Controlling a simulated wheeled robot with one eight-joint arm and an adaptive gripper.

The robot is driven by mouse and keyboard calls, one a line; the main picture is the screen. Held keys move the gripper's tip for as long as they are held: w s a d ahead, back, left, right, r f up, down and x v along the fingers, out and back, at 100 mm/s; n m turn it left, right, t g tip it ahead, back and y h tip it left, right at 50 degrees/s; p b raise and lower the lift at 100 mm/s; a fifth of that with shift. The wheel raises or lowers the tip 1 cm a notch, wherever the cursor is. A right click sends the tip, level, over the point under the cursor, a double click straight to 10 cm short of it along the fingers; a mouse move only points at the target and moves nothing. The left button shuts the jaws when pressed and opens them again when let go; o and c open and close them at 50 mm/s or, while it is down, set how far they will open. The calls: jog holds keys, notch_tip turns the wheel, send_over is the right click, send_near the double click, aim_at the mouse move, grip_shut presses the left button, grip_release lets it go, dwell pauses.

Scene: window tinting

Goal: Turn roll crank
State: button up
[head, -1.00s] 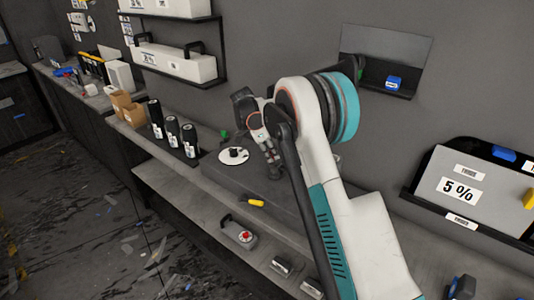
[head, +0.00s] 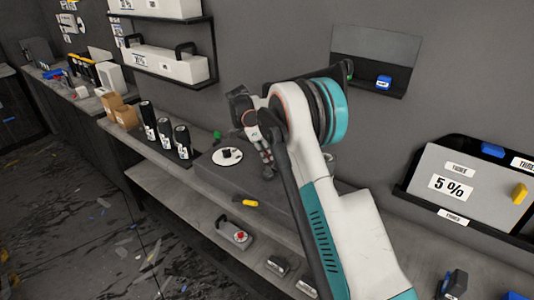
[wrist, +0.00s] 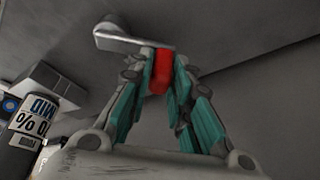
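The roll crank shows in the wrist view as a flat grey metal arm (wrist: 128,38) with a red handle (wrist: 161,72). My gripper (wrist: 163,66) has its two teal-padded fingers on either side of the red handle, with the fingertips closed against it. In the head view my gripper (head: 268,160) points down at the dark grey bench unit (head: 215,172), just right of a white disc (head: 226,156) with a black knob. The crank itself is hidden by my arm in the head view.
Black bottles (head: 165,132) stand left of the unit. A yellow-handled tool (head: 246,202) lies at its front edge. A lower shelf holds a grey tool with a red knob (head: 238,236). A wall shelf (head: 370,85) and a 5 % panel (head: 460,185) are to the right.

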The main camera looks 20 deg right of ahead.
jog(key=shift+o, duration=0.8)
jog(key=shift+r, duration=0.1)
jog(key=v, duration=1.1)
jog(key=shift+a+r, duration=0.3)
jog(key=shift+r, duration=0.05)
jog(key=shift+w, duration=0.1)
